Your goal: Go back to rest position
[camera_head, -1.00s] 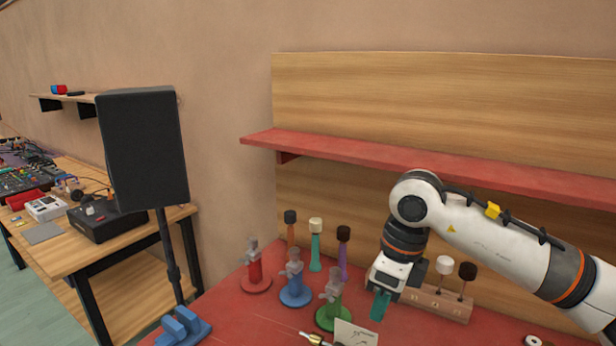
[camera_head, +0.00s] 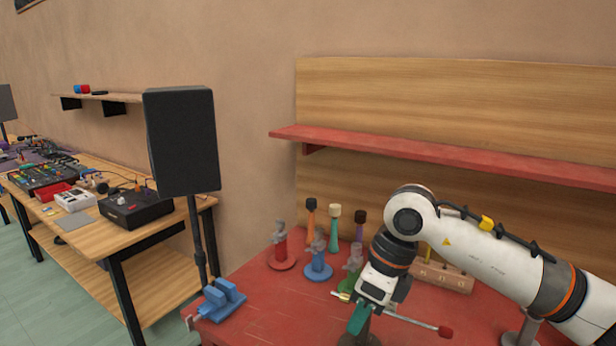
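My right gripper (camera_head: 359,318) has teal fingertips and points down over the front of the red table (camera_head: 290,325). Its fingers overlap in this view, so I cannot tell whether they are open or shut. A thin rod with a red tip (camera_head: 445,331) runs behind or beside the gripper; whether it is touched is unclear. A dark round stand (camera_head: 360,340) shows just below the fingertips. The white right arm reaches in from the right. My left gripper is out of view.
Red (camera_head: 281,250), blue (camera_head: 318,262) and green (camera_head: 352,268) clamp stands, with several upright mallets, stand left of and behind the gripper. A wooden block (camera_head: 440,276) is behind the arm. A blue vise (camera_head: 222,298) sits at the table's left edge. A black speaker (camera_head: 182,140) stands left.

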